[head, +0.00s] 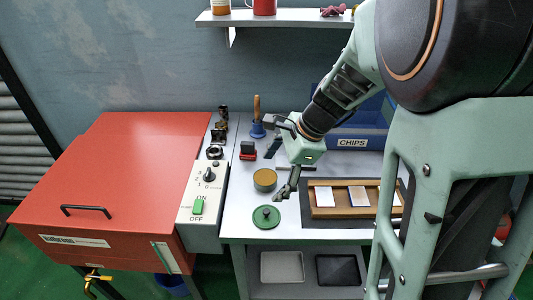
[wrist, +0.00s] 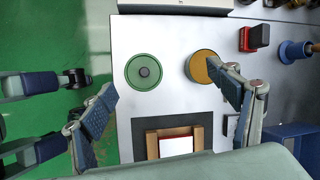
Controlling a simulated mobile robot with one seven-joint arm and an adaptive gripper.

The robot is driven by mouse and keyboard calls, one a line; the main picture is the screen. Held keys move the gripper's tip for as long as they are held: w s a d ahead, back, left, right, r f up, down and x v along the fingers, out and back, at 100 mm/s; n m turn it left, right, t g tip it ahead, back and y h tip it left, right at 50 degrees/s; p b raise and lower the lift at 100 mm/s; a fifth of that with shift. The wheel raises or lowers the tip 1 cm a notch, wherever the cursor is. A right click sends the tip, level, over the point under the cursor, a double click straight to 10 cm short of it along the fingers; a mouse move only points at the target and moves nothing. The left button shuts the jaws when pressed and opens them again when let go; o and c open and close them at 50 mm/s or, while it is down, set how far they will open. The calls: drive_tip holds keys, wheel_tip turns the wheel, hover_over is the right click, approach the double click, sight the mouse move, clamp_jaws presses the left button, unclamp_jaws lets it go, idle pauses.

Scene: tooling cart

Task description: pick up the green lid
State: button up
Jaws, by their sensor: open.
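The green lid (head: 266,216) is a round flat disc with a dark knob in its middle. It lies on the light grey cart top near the front edge, and it also shows in the wrist view (wrist: 144,72). My gripper (head: 288,188) is above the cart top, behind and to the right of the lid in the head view. In the wrist view its fingers (wrist: 168,108) are spread wide apart with nothing between them that they touch. A round tin with a tan top (head: 265,180) stands behind the lid; one finger overlaps it in the wrist view (wrist: 203,66).
A wooden tray (head: 324,211) with several pale cards sits right of the lid on a dark mat. A white switch box (head: 203,213) and red cabinet (head: 120,180) stand left. A blue CHIPS bin (head: 352,142) and red stamp-like block (head: 248,150) are behind.

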wheel_tip(320, 180, down, 4)
drive_tip(key=s+d+m+g, duration=0.1)
drive_tip(key=s+d+m, duration=0.1)
drive_tip(key=m, duration=0.3)
hover_over(267, 211)
drive_tip(key=d, duration=0.1)
drive_tip(key=f, duration=0.5)
drive_tip(key=shift+s+d, duration=0.2)
drive_tip(key=shift+s, duration=0.15)
drive_tip(key=shift+d+b+x, duration=0.15)
drive_tip(key=shift+b+x, duration=0.1)
drive_tip(key=shift+x, duration=1.05)
drive_tip(key=shift+d+b+x, duration=0.2)
drive_tip(key=shift+x, duration=1.15)
drive_tip(key=shift+w, duration=0.15)
drive_tip(key=c, duration=1)
